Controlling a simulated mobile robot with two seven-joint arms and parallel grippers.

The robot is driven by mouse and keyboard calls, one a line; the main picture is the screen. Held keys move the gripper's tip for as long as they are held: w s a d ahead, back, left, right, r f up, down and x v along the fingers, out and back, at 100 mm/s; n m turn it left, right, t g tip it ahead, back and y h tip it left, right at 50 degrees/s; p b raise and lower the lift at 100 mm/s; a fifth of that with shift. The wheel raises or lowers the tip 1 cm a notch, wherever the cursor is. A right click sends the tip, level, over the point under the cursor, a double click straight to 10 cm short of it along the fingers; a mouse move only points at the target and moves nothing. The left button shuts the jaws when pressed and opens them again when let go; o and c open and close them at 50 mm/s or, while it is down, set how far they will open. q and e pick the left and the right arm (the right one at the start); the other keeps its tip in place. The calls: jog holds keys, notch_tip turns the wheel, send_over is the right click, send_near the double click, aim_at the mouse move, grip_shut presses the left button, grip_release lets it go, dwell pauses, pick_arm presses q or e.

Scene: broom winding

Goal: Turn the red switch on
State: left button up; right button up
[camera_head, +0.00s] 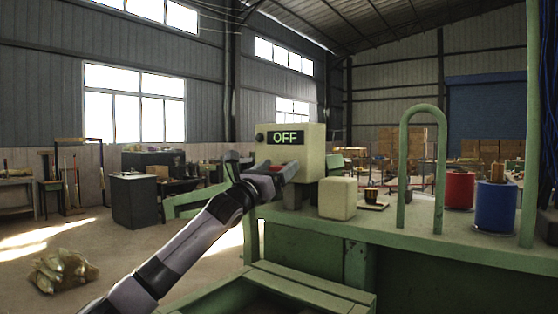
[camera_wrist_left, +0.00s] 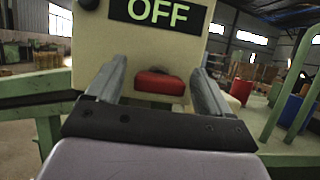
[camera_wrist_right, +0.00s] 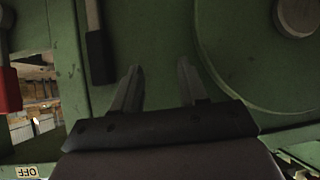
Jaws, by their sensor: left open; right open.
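The red switch (camera_wrist_left: 160,82) sits on the front of a cream control box (camera_head: 310,143), below a display (camera_head: 286,138) that reads OFF. In the head view only a bit of the red switch (camera_head: 276,168) shows, behind my left gripper (camera_head: 270,172). In the left wrist view my left gripper (camera_wrist_left: 158,90) is open, with one finger on each side of the switch. I cannot tell whether the fingers touch it. My right gripper (camera_wrist_right: 157,85) is open and empty, facing a green machine panel; it is not seen in the head view.
The box stands on a green machine table (camera_head: 400,236) with a cream block (camera_head: 338,198), a green hoop (camera_head: 402,170), a red spool (camera_head: 459,190) and a blue spool (camera_head: 495,205). In the right wrist view, a red-ended lever (camera_wrist_right: 10,90) is at the left.

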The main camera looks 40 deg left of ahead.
pick_arm(q)
jog(key=shift+w+r, duration=0.2)
jog(key=shift+w, duration=0.35)
jog(key=c, duration=1)
jog(key=shift+o, duration=0.2)
